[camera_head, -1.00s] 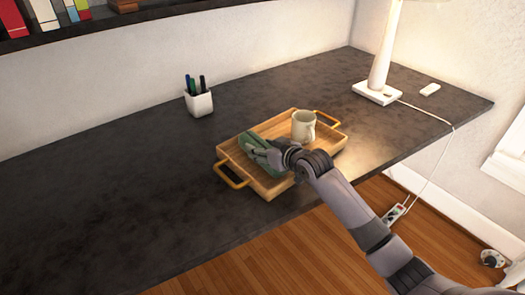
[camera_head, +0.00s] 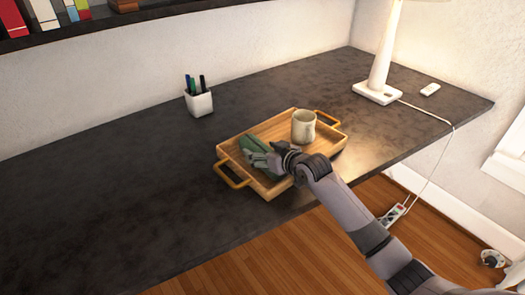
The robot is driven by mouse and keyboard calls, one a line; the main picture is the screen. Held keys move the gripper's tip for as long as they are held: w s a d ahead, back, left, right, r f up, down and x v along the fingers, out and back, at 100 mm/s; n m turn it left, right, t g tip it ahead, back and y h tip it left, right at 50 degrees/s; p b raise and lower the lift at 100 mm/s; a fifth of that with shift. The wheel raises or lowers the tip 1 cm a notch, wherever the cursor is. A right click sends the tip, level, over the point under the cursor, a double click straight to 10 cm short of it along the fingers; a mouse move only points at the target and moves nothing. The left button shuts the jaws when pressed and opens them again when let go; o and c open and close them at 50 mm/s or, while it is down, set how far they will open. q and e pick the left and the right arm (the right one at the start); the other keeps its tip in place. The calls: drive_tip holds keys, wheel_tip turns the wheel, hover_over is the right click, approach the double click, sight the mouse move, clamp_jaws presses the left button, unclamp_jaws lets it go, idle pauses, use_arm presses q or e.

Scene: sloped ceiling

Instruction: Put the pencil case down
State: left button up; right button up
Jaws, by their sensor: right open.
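The green pencil case (camera_head: 252,144) lies in the left part of the wooden tray (camera_head: 233,165) on the dark desk. My right gripper (camera_head: 256,158) is open at the near side of the case, low over the tray. Its fingers hide part of the case, and I cannot tell whether they touch it. A pale mug (camera_head: 303,126) stands in the tray to the right of the case. My left gripper is not in view.
A white pen cup (camera_head: 199,102) stands behind the tray to the left. A white lamp (camera_head: 378,88) and a small white object (camera_head: 430,89) are at the right. The desk's left side (camera_head: 90,190) is clear.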

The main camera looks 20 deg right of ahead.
drive_tip(key=shift+r, duration=0.25)
drive_tip(key=v, duration=1.2)
drive_tip(key=shift+d, duration=0.1)
